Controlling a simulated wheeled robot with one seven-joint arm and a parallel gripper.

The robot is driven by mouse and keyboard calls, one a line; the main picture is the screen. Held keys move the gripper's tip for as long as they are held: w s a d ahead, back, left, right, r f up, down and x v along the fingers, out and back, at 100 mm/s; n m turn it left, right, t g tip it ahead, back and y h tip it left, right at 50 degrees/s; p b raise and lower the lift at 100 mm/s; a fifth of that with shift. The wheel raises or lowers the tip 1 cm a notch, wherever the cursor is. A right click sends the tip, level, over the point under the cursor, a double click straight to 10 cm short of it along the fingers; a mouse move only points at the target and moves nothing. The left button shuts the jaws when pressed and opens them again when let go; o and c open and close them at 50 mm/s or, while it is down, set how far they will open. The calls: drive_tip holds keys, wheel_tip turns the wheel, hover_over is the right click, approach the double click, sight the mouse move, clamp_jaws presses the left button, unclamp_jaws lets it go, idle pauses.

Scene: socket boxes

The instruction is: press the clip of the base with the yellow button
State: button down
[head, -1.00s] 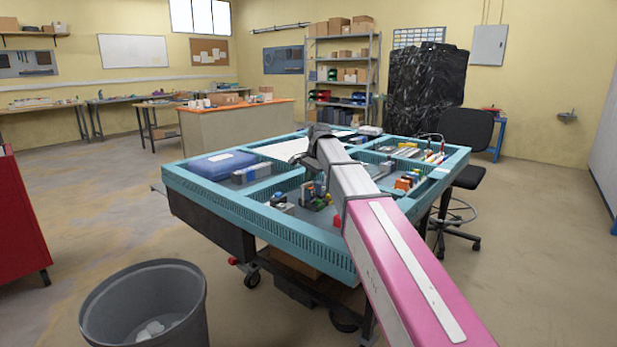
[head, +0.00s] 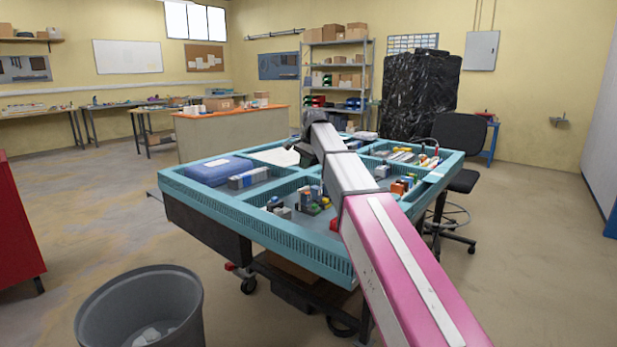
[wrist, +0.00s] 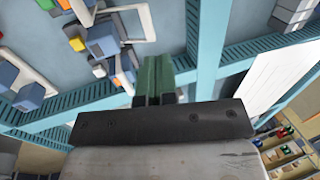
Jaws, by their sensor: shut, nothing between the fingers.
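My gripper (wrist: 154,64) shows in the wrist view as two green fingers closed together, with nothing between them. It is over the blue dividers of the table tray. In the head view the fingers are hidden behind my arm. A small yellow part (head: 326,200) shows in the head view among dark and green socket pieces in the front compartment; it is too small to tell whether it is the button, and no clip can be made out. In the wrist view a yellow piece (wrist: 77,44) sits beside a blue-grey block (wrist: 102,40), apart from my fingers.
A blue tray table (head: 250,203) has several walled compartments. A grey bin (head: 140,300) stands at front left, and a dark chair (head: 460,140) stands behind the right side.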

drive_tip(key=r, duration=0.1)
drive_tip(key=w+a+r, duration=0.2)
drive_tip(key=r, duration=0.1)
drive_tip(key=shift+a, duration=0.25)
